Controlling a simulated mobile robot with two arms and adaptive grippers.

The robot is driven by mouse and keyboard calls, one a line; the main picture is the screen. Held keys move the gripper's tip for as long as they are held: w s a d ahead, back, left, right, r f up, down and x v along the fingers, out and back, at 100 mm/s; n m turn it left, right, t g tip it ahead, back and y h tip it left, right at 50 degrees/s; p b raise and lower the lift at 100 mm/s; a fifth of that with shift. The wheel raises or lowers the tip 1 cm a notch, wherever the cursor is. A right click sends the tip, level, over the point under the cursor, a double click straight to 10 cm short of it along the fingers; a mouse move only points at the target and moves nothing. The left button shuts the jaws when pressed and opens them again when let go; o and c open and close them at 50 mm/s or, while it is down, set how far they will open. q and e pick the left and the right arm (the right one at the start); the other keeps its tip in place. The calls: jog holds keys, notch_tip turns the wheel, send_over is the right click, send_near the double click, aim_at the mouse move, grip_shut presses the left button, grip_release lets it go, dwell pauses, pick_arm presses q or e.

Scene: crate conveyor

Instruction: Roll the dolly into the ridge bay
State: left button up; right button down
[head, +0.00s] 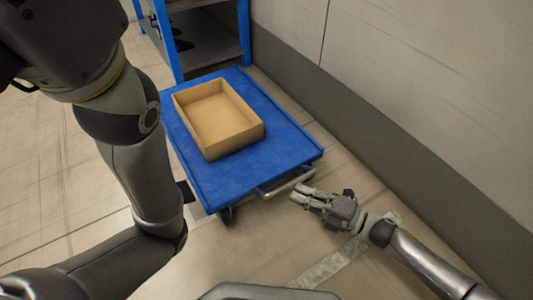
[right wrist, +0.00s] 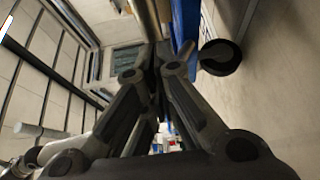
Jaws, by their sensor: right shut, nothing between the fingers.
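The dolly (head: 190,175) is a low blue platform on wheels, standing beside the wall in the head view. A pale metal handle bar (head: 285,184) sticks out from its near edge. My right gripper (head: 300,197) is shut and empty, low and just to the right of the handle. I cannot tell whether it touches the handle. In the right wrist view, its fingers (right wrist: 158,62) meet, with the dolly's blue edge (right wrist: 186,20) and a black wheel (right wrist: 220,57) beyond. I cannot make out the ridge bay.
An open tan box (head: 236,140) sits on the dolly. A blue-framed shelf unit (head: 173,45) stands just behind it. A grey wall with a dark base (head: 350,125) runs along the right. A pale strip (head: 328,265) marks the floor in front, where there is open floor.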

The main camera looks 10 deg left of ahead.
jog(key=shift+w+a+b, duration=1.65)
jog(key=shift+w+a, duration=1.3)
jog(key=shift+w, duration=0.9)
jog(key=s+d+p, duration=0.4)
jog(key=s+d, duration=0.2)
jog(key=s, duration=0.2)
jog(key=shift+p, duration=0.4)
